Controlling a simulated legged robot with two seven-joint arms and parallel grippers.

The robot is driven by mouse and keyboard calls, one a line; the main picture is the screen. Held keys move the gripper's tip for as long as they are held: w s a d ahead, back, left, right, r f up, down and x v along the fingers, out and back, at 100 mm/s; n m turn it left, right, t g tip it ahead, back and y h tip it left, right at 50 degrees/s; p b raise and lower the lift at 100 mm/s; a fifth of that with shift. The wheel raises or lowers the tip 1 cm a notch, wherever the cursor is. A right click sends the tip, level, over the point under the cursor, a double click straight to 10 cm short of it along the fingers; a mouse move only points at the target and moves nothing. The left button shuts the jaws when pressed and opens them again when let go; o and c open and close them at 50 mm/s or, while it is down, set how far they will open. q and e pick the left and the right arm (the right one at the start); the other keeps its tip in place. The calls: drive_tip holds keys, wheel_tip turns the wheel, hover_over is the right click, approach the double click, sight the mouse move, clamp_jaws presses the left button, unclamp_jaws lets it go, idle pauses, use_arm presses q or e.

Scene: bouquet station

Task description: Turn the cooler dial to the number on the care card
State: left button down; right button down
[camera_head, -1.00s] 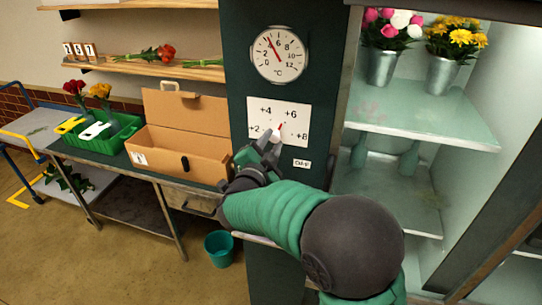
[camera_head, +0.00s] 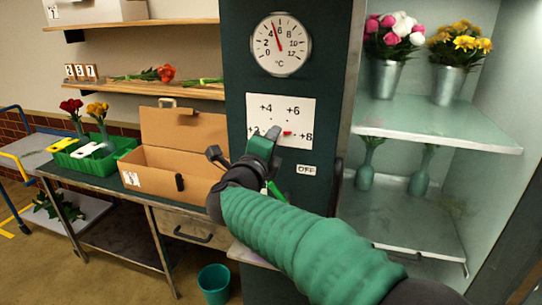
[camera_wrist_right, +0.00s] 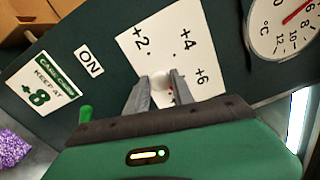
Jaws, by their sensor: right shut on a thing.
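The dial plate (camera_head: 262,112) is a white panel on the dark cooler front, marked +2, +4, +6 and +8. Its red pointer (camera_head: 287,133) points right, towards +8. My right gripper (camera_head: 264,146) is in front of the plate and covers most of the knob. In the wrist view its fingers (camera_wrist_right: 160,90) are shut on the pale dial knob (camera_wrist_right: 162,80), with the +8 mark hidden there. The care card (camera_wrist_right: 43,88) shows in the wrist view and reads "KEEP AT +8". My left gripper is not in view.
A round thermometer (camera_head: 281,45) is above the plate. An OFF label (camera_head: 307,170), an ON label (camera_wrist_right: 90,63) and a green lever (camera_wrist_right: 85,113) are close by. The open cooler shelf (camera_head: 440,125) with flower buckets is right; a workbench with a cardboard box (camera_head: 165,180) is left.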

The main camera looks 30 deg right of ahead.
drive_tip(key=m+b, duration=0.1)
drive_tip(key=f+m+b, duration=0.1)
drive_tip(key=m+b, duration=0.1)
drive_tip(key=shift+s, duration=0.1)
drive_tip(key=shift+r, duration=0.1)
idle(0.5)
drive_tip(key=c, duration=1.3)
unclamp_jaws()
drive_tip(key=shift+o, duration=1)
drive_tip(key=shift+r, duration=0.15)
drive_tip(key=shift+r, duration=0.1)
